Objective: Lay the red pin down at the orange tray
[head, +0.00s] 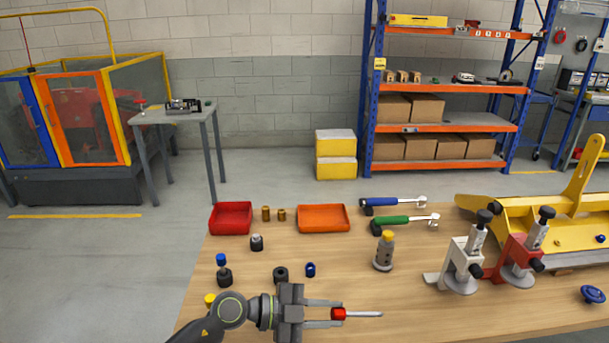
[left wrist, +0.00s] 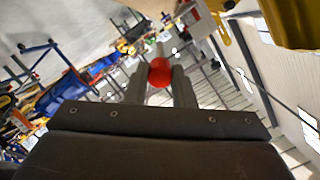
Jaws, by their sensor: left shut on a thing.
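The red pin (head: 340,313) has a red head and a thin metal shaft. My left gripper (head: 332,315) is shut on its red head, and the shaft points right in the head view. The pin is at the front of the wooden table; its height above the top is hard to tell. The red head also shows between the fingers in the left wrist view (left wrist: 159,73). The orange tray (head: 324,228) sits at the table's back edge, farther back than the gripper, and looks empty. My right gripper is not in view.
A red tray (head: 231,231) and two brass cylinders stand left of the orange tray. Blue and green handled tools (head: 404,221) lie to its right. Clamps (head: 466,265) stand at right.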

